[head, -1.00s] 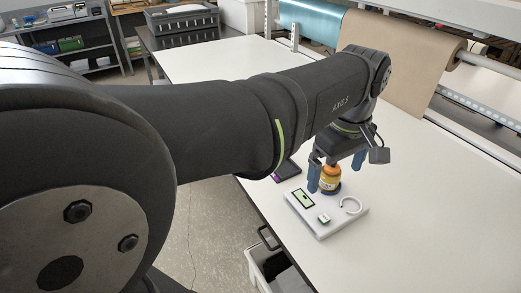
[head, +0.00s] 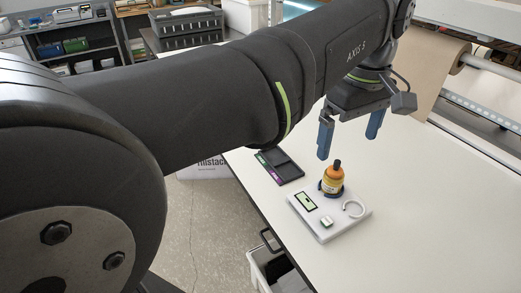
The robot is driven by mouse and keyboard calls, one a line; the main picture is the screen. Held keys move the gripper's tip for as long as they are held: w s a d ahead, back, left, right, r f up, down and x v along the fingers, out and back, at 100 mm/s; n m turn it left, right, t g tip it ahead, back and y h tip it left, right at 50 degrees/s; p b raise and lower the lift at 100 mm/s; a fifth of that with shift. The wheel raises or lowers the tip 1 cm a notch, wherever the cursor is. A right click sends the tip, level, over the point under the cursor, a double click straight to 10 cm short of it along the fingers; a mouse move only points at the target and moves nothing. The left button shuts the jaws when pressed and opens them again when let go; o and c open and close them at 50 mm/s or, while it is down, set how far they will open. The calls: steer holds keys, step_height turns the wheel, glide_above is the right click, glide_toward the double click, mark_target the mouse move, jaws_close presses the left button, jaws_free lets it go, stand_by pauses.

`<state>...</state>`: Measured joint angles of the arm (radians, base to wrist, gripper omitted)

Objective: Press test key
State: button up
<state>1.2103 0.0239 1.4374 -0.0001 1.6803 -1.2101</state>
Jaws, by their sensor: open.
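A white device (head: 309,222) lies near the front edge of the white table. It bears a green-lit display (head: 305,201), a small key with a pale green top (head: 326,222) and a white ring-shaped piece (head: 353,208). An orange and yellow bottle with a dark cap (head: 332,180) stands upright in a dark round seat at the back of the device. My gripper (head: 348,142) is open and empty, its blue fingers wide apart, above and behind the bottle and clear of it.
A dark tray (head: 278,167) with a purple and green edge lies left of the device. A bin (head: 272,272) sits below the table's front edge. A brown paper roll (head: 440,60) is at the back right. The table right of the device is clear.

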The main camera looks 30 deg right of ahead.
steer(key=shift+r, duration=0.3)
